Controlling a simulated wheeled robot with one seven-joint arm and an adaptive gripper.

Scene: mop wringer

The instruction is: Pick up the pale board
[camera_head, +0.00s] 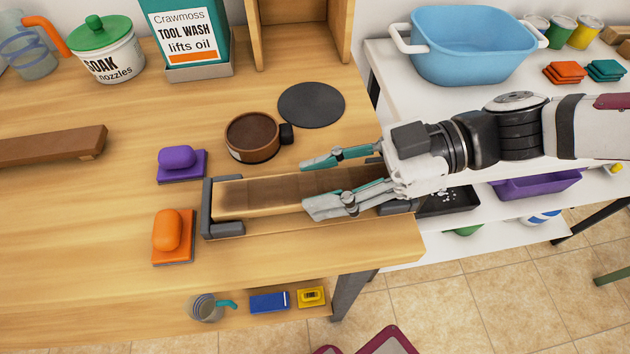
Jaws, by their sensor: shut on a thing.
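The pale board (245,197) is a long tan plank with a darker stained upper face. It lies flat along the workbench, with its left end at a dark grey end bracket (207,212). My gripper (312,186) reaches in from the right, with one finger along the board's far side and the other along its near side. It is shut on the board. The board's right part is partly hidden by my gripper. I cannot tell whether the board is clear of the surface below it.
A brown round tub (252,140) and a dark disc (311,105) lie behind the board. A purple-handled block (180,163) and an orange-handled block (172,236) sit left. A darker brown plank (50,146) lies far left. The bench (330,255) is clear in front.

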